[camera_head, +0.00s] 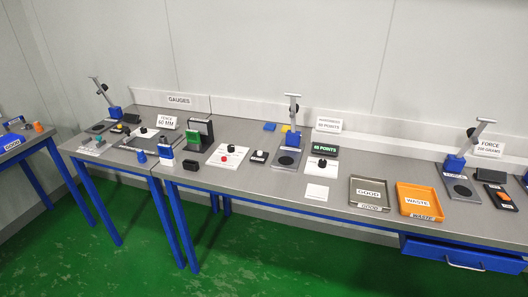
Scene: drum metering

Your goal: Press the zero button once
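I cannot read a zero label on any control. A red button (223,159) and a black knob (231,148) sit on a white card (237,155) at the middle-left of the bench. At the far right, a black device has an orange part (503,196) on top. A further black knob (143,130) is on a white card at the left. My gripper is not in view.
Grey benches with blue legs run along the wall. Blue-based lever stands (292,138) (455,163) rise from the bench. A GOOD tray (355,202) and an orange WASTE tray (401,208) stand at right. The green floor (250,250) in front is clear.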

